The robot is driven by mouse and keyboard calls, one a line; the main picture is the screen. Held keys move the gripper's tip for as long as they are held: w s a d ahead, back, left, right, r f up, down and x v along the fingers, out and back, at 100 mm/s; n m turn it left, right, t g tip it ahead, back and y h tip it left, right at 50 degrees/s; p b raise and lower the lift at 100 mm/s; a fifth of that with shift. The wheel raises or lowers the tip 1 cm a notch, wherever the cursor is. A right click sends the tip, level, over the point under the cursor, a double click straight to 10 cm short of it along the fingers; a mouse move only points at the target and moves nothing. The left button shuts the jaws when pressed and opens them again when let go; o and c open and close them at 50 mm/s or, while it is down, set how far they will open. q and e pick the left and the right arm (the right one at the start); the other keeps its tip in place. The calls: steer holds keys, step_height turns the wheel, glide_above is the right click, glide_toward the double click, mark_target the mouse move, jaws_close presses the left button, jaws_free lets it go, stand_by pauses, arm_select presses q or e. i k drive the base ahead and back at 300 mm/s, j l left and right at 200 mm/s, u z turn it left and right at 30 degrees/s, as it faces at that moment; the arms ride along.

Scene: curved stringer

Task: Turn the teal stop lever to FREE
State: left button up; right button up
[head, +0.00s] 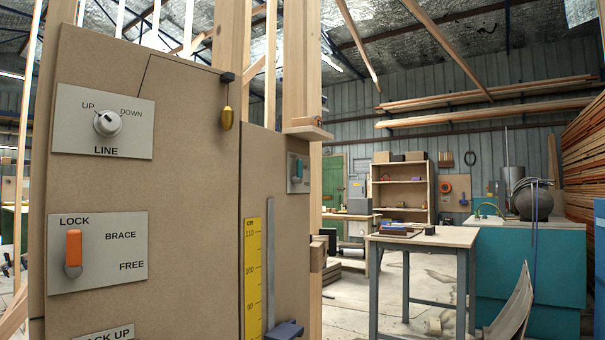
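A small teal lever (293,166) stands on a grey plate (305,184) on the recessed right-hand panel (280,215). It is seen at a slant and points roughly upright. Any lettering on its plate is too small to read, so I cannot tell its setting. The orange lever points up toward LOCK. Neither of my grippers is in view.
A LINE dial (107,123) marked UP and DOWN is above the orange lever. A brass plumb bob (227,118) hangs by the panel edge. A yellow scale (253,275) and a blue bracket (285,331) are below the teal lever. A workbench (425,237) stands right; floor between is open.

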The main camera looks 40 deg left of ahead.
mark_target(297, 179)
steer(key=i+l+z, duration=0.15)
steer(key=i+z, duration=0.15)
steer(key=i, duration=0.4)
steer(key=i+l, duration=0.1)
steer(key=i, duration=0.75)
steer(key=i+l, duration=0.1)
steer(key=i, duration=0.75)
steer(key=i+l+u, duration=0.1)
steer(key=i+u, duration=0.2)
steer(key=u, duration=0.2)
steer(key=i+l+u, duration=0.2)
steer(key=u, duration=0.3)
steer(key=i+l+u, duration=0.3)
steer(key=u, duration=0.2)
steer(key=i+l+u, duration=0.2)
steer(key=l+u, duration=0.3)
steer(key=i+l+u, duration=0.1)
steer(key=l+u, duration=0.25)
steer(key=u, duration=0.15)
steer(key=l+u, duration=0.25)
steer(key=l, duration=0.2)
